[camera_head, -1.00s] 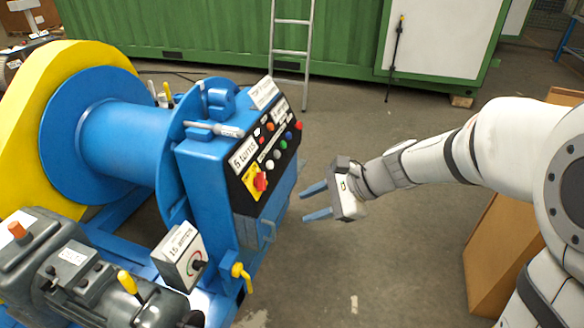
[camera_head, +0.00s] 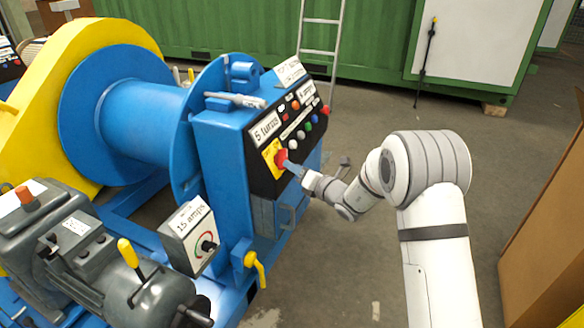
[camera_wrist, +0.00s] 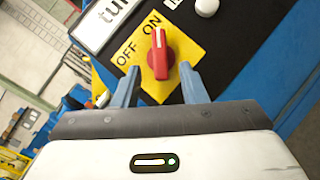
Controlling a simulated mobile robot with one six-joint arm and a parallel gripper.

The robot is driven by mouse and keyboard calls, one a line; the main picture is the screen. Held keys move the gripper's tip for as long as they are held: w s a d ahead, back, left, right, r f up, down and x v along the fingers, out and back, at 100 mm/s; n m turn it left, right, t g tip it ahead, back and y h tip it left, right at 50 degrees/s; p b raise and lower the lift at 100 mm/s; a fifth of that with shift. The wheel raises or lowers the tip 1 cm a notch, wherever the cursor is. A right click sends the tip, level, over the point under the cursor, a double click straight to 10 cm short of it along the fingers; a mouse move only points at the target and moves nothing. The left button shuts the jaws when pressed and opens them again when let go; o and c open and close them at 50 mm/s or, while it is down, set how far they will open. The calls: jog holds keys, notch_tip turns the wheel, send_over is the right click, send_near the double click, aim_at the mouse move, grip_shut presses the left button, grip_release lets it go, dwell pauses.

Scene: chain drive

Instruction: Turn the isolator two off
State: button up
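The isolator is a red rotary knob on a yellow plate marked OFF and ON; the red knob (camera_wrist: 159,54) is in the middle of the wrist view, its narrow end pointing towards the ON side. In the head view the red knob (camera_head: 281,157) is on the blue machine's black panel. My gripper (camera_wrist: 158,86) is open, its two blue fingers at either side of the knob's lower part, with gaps visible. In the head view my gripper (camera_head: 292,167) is at the panel front, its fingers partly hidden. I cannot tell whether a finger touches the knob.
The black panel (camera_head: 262,183) also bears several coloured buttons above right of the knob. A grey box with a dial (camera_head: 190,238) and a yellow valve handle (camera_head: 257,267) stand below. A ladder (camera_head: 318,50) leans behind.

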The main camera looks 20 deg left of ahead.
aim_at(283, 160)
jog(key=shift+b+x, duration=0.3)
jog(key=shift+x, duration=1.9)
jog(key=shift+c, duration=0.4)
